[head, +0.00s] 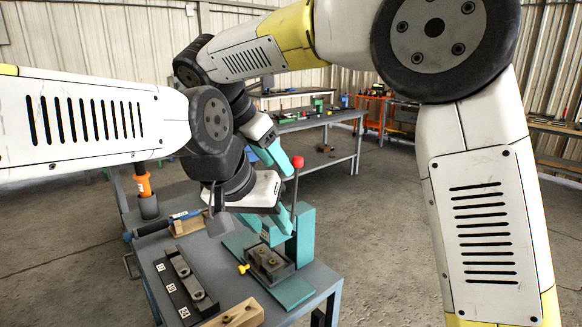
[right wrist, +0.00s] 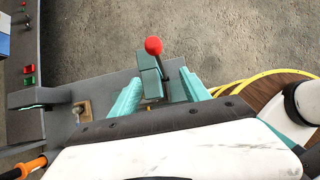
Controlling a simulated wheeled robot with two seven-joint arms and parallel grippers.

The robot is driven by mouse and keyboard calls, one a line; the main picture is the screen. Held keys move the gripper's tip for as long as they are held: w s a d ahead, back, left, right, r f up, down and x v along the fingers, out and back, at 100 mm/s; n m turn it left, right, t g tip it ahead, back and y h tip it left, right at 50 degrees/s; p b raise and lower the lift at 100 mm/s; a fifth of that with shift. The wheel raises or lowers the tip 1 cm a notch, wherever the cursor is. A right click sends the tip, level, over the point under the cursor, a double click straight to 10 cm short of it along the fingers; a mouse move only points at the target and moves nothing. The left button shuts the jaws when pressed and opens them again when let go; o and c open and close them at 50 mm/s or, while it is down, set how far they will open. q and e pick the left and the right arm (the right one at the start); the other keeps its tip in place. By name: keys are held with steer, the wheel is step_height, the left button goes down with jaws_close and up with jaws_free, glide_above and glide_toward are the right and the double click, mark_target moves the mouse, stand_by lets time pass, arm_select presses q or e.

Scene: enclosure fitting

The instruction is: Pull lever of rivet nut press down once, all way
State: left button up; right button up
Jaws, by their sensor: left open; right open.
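The rivet nut press is teal, with a column (head: 303,238) and a base plate (head: 292,292) on the near table in the head view. Its lever ends in a red ball knob (head: 297,162) and stands about upright. The knob also shows in the right wrist view (right wrist: 153,45), above the teal press head (right wrist: 150,80). My right gripper (head: 277,158) is open beside the lever, just left of the knob in the head view; in the right wrist view its teal fingers (right wrist: 162,92) spread either side of the press.
A dark block with a yellow knob (head: 268,262) sits on the press base. A dark rail with white labels (head: 185,285) and a wooden block (head: 236,315) lie on the near table (head: 325,275). An orange-handled tool (head: 144,185) stands in a cup at the left edge.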

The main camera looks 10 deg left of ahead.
steer(key=shift+v, duration=2.6)
steer(key=s+d+f+m+g+y, duration=0.1)
steer(key=d+f+m+g+y, duration=0.1)
steer(key=d+m, duration=1.25)
steer(key=s+d+f+m+t+y, duration=0.1)
steer(key=s+d+f+m, duration=0.3)
steer(key=d, duration=0.5)
steer(key=s+d+f+m+t+y, duration=0.1)
steer(key=s+d+f+m+y, duration=0.2)
steer(key=s+d+m, duration=0.4)
steer(key=shift+d+f+m+t, duration=0.4)
steer(key=shift+d+f+m, duration=0.4)
steer(key=shift+d+m, duration=0.4)
arm_select(q)
steer(key=shift+o, duration=0.5)
